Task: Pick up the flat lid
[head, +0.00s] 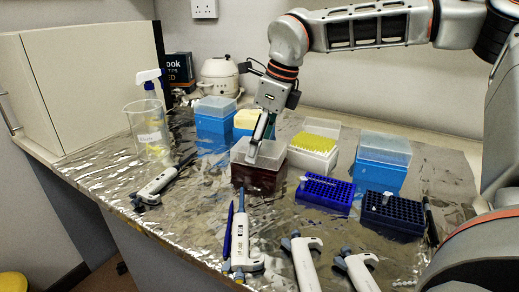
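A dark red box (258,178) stands near the middle of the bench with a low, clear greyish lid (272,151) on top. It looks like the flattest of the lids, though I cannot be sure it is the one named. My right gripper (255,150) comes down from above, its fingers pointing down at this lid and covering part of it. The fingers show nearly edge-on, so their opening and any contact with the lid are unclear. My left gripper is out of view.
Blue boxes with clear lids (382,150) stand right and back left (214,110). An open yellow tip box (315,143) is close behind. Dark blue racks (326,190) stand to the right. Pipettes (243,235) lie in front; a beaker (148,130) stands left.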

